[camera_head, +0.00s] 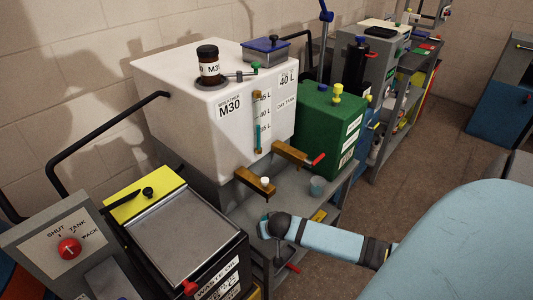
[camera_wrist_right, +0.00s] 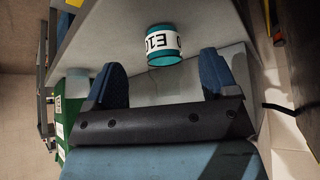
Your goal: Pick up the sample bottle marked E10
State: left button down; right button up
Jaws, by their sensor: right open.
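The sample bottle marked E10 (camera_wrist_right: 163,46) shows in the right wrist view as a short teal bottle with a white label. It rests on a grey surface (camera_wrist_right: 125,22), just beyond my right gripper's fingertips. My right gripper (camera_wrist_right: 161,72) is open, its two blue fingers apart with the bottle lined up roughly between them, not gripped. In the head view my right arm comes in from the right, and its dark wrist end (camera_head: 277,226) is over the lower shelf in front of the white tank. I cannot make out the E10 bottle in the head view. My left gripper is out of view.
Brass spouts (camera_head: 254,183) jut out above the shelf. A teal cup (camera_head: 317,186) stands near the green tank (camera_head: 325,125). A grey-topped waste oil box (camera_head: 188,235) is at left.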

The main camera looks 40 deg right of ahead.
jog(key=w+d, duration=0.2)
jog(key=w, duration=0.1)
jog(key=w+b, duration=0.1)
jog(key=w, duration=0.1)
jog(key=shift+d+f, duration=0.35)
jog(key=shift+d, duration=0.05)
jog(key=shift+w+d+f, duration=0.1)
jog(key=shift+w+f, duration=0.05)
jog(key=shift+w, duration=0.05)
jog(key=c, duration=1.1)
jog(key=shift+o, duration=0.2)
